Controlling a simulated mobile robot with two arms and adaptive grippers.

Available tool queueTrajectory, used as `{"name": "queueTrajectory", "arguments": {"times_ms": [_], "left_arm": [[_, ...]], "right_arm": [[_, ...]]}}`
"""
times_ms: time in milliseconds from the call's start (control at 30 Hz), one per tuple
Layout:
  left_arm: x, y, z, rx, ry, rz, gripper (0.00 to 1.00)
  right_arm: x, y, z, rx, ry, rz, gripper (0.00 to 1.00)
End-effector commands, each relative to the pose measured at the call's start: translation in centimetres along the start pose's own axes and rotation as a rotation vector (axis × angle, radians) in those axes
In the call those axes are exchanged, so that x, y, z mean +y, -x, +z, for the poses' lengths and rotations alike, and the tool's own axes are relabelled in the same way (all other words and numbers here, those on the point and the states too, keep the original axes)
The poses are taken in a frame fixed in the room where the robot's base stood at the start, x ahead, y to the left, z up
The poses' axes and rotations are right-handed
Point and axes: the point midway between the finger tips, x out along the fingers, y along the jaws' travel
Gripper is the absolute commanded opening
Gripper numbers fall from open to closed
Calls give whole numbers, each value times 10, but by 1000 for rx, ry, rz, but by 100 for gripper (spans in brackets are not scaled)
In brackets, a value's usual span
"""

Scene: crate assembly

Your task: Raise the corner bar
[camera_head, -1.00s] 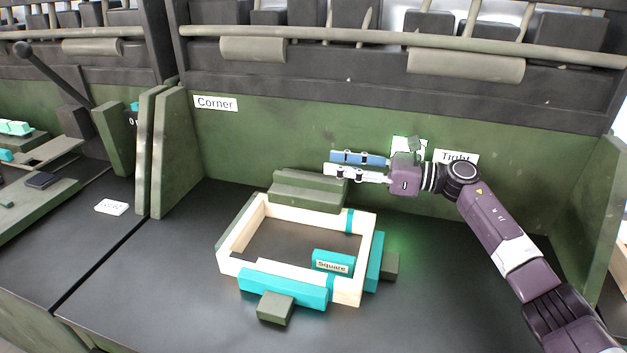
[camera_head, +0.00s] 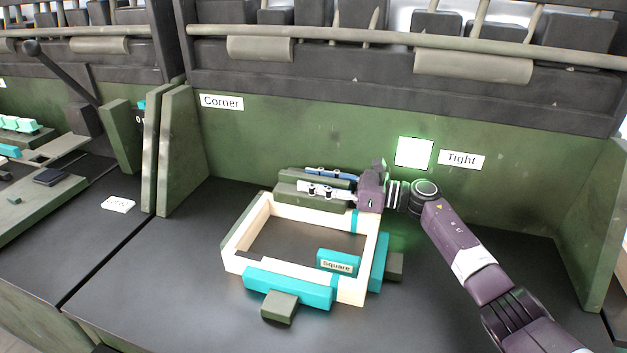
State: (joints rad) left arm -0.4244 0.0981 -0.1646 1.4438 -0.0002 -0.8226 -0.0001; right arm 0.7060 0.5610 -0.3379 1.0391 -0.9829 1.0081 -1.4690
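A green stepped bar (camera_head: 290,189) lies against the back side of a pale wooden frame (camera_head: 233,244); I take it to be the corner bar. My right gripper (camera_head: 306,180) reaches in from the right at this bar, with one blue-marked and one white finger pointing left. The fingers lie on either side of the bar's upper ridge, with a gap between them. Contact with the bar cannot be made out. The fingers hide part of the bar. My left gripper is not in view.
Teal blocks press the frame's front (camera_head: 290,288) and right side (camera_head: 379,262); a teal "Square" block (camera_head: 338,261) sits inside. The back wall carries a "Corner" label (camera_head: 222,102), a glowing panel (camera_head: 414,153) and a "Tight" label (camera_head: 461,160). The bench is clear left of the frame.

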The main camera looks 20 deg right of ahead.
Motion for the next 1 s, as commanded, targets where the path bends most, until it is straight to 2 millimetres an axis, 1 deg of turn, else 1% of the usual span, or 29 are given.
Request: {"name": "queueTrajectory", "arguments": {"times_ms": [100, 400, 767, 1000], "left_arm": [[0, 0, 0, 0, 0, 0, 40], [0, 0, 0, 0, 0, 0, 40], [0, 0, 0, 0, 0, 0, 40], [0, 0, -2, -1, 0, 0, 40]], "right_arm": [[0, 0, 0, 0, 0, 0, 32], [0, 0, 0, 0, 0, 0, 0], [0, 0, 1, -1, -3, 0, 0], [-3, 1, 4, -1, -67, -1, 0]]}}
